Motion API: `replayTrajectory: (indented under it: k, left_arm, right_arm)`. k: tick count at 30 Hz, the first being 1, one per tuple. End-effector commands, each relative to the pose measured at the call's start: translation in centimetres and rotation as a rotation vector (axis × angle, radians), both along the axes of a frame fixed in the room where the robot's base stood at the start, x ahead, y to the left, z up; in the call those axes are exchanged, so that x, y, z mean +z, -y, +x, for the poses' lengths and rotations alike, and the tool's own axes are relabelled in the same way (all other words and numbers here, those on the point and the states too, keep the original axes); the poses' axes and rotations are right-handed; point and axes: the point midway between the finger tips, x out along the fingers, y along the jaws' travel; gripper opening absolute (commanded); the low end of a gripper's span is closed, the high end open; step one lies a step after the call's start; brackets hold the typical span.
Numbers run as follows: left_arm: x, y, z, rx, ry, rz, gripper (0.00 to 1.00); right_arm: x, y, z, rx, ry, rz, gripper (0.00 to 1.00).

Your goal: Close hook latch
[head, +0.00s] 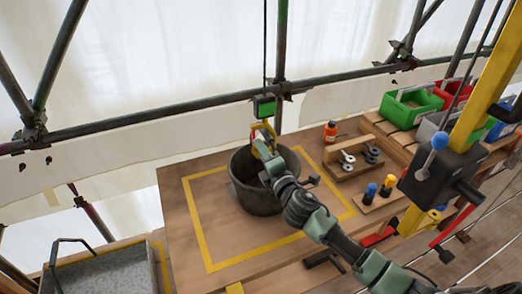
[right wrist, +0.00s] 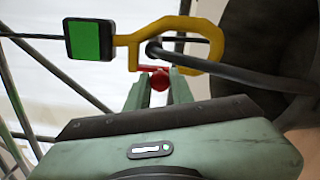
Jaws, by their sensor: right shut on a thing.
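A yellow hook (head: 262,132) hangs below a small block with a green face (head: 264,106) on a cable, above the dark bucket (head: 251,200). In the right wrist view the hook (right wrist: 207,28) curves around the bucket's dark handle (right wrist: 235,71), which passes through it. The red latch (right wrist: 158,79) lies at the hook's mouth, between my fingertips. My right gripper (head: 266,151) is shut on the red latch; the wrist view shows its fingers (right wrist: 158,88) on either side. Whether the latch meets the hook tip is hard to tell. My left gripper is out of view.
The bucket stands inside a yellow outline (head: 205,240) on the wooden table. An orange bottle (head: 330,132), a wooden rack with metal parts (head: 345,155) and a lever box (head: 432,170) stand to the right. Scaffold poles run behind.

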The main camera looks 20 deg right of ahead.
Motion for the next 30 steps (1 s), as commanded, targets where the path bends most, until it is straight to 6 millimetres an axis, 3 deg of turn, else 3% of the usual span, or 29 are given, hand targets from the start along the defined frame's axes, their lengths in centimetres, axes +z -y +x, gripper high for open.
replayTrajectory:
  k: [12,13,15,25,30]
  left_arm:
    - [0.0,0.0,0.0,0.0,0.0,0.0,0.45]
    - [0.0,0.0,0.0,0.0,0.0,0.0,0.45]
    - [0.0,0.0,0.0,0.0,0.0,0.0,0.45]
    - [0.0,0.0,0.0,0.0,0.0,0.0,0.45]
    - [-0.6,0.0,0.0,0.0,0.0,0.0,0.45]
  right_arm:
    - [-0.2,0.0,0.0,0.0,-0.003,-0.011,0.0]
    - [-0.2,0.0,0.0,0.0,-0.003,-0.011,0.25]
    - [-0.2,0.0,0.0,0.0,-0.003,-0.011,0.45]
    - [-0.1,0.1,-0.1,0.0,-0.001,-0.009,0.45]
    - [-0.3,0.1,-2.0,0.0,-0.002,-0.011,0.45]
